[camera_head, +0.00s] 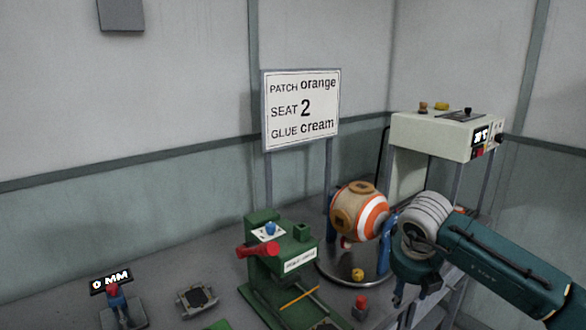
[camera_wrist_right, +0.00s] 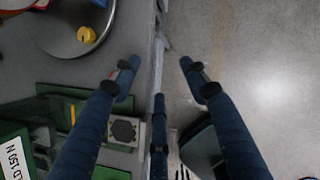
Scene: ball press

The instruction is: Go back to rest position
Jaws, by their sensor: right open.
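My right gripper (camera_head: 405,298) hangs at the right front of the bench, below its white ringed wrist. In the right wrist view, its dark blue fingers (camera_wrist_right: 159,66) are spread wide with nothing held between them. They straddle the bench edge, with pale floor on the right. My left gripper is in neither view.
The grey bench (camera_head: 215,258) carries a green press (camera_head: 270,265), an orange-and-white ball (camera_head: 359,212) on a blue-legged stand, a yellow knob (camera_head: 357,274) and a red-topped piece (camera_head: 361,302). A cream control box (camera_head: 430,135) and a sign (camera_head: 301,108) stand behind.

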